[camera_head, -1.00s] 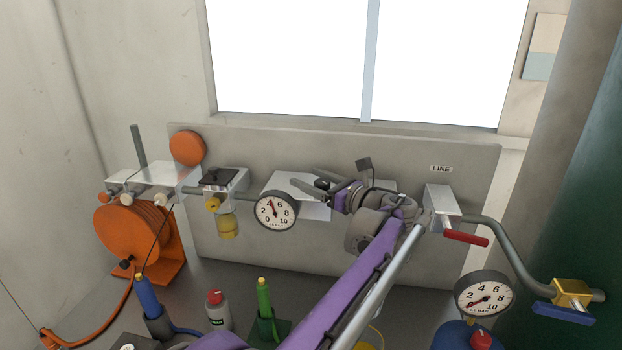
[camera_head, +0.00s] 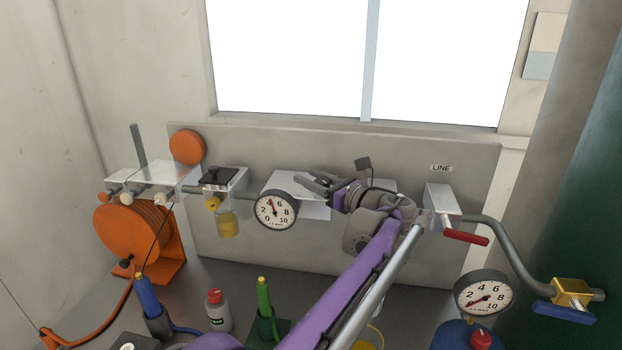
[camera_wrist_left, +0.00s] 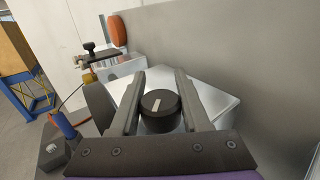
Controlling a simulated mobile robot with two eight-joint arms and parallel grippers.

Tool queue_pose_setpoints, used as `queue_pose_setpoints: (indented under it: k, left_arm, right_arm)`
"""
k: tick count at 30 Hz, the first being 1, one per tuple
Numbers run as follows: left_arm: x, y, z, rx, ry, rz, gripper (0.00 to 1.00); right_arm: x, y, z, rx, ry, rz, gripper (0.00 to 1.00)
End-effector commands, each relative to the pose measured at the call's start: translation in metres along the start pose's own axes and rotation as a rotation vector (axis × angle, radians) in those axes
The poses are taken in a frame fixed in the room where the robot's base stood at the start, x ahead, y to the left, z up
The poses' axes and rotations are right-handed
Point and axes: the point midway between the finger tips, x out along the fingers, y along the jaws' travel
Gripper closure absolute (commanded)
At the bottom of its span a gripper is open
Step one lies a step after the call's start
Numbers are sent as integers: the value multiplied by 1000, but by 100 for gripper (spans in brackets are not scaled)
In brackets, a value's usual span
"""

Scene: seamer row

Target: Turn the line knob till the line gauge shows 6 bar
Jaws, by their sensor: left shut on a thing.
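The black line knob (camera_wrist_left: 160,110) has a white mark on its face and sits between the two grey fingers of my left gripper (camera_wrist_left: 155,98) in the wrist view. In the head view my left gripper (camera_head: 318,184) is shut on the knob at the pale regulator block, and its fingers mostly hide the knob. The round white gauge (camera_head: 276,210) just left of the gripper has its needle pointing up and slightly left, a little below 5. My right gripper is not in view.
A LINE label (camera_head: 441,168) hangs above a white box with a red lever (camera_head: 466,238). A second gauge (camera_head: 485,293) stands at lower right, its needle low. An orange hose reel (camera_head: 135,232) and a yellow-bowled filter (camera_head: 228,222) are to the left. Bottles stand below.

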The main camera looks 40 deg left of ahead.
Motion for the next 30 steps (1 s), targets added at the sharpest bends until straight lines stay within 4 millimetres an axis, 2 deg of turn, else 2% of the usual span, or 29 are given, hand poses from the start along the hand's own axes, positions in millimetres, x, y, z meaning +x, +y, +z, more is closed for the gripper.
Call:
queue_pose_setpoints:
  k: [14,21,30]
  left_arm:
    - [-1,-8,0,1,0,-317,100]
    - [-4,-15,1,1,0,-513,100]
    - [-7,-20,1,0,1,-685,100]
  right_arm:
    - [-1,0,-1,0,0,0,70]
    - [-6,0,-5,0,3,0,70]
    - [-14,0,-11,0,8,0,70]
